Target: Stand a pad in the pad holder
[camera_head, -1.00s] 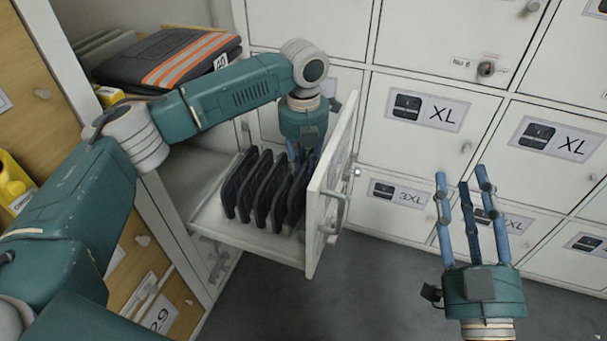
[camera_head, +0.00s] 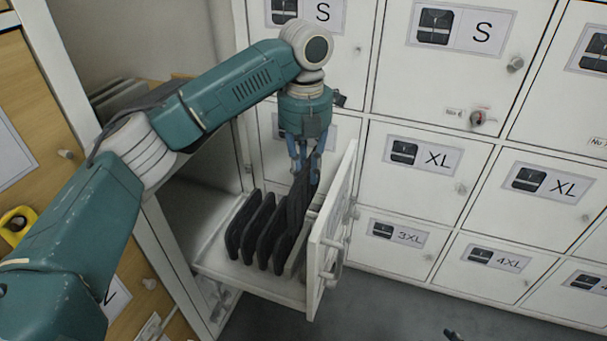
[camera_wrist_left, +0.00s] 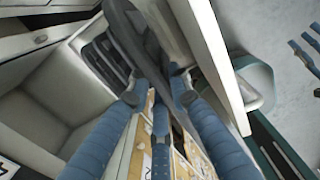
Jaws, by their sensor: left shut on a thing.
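My left gripper (camera_head: 304,170) is shut on the top of a dark pad (camera_head: 297,208), which is raised above its neighbours. Its lower end is still among or just above the pads in the open drawer (camera_head: 240,272). Several black pads (camera_head: 250,230) stand on edge in a row there. The held pad also shows in the left wrist view (camera_wrist_left: 135,30), between the blue fingers. My right gripper shows at the right edge of the left wrist view (camera_wrist_left: 305,52), fingers apart and empty. I cannot pick out a separate pad holder.
The drawer's white front panel (camera_head: 330,235) stands close right of the pads. White lockers with size labels (camera_head: 420,155) fill the back and right. A wooden cabinet (camera_head: 30,150) stands at the left.

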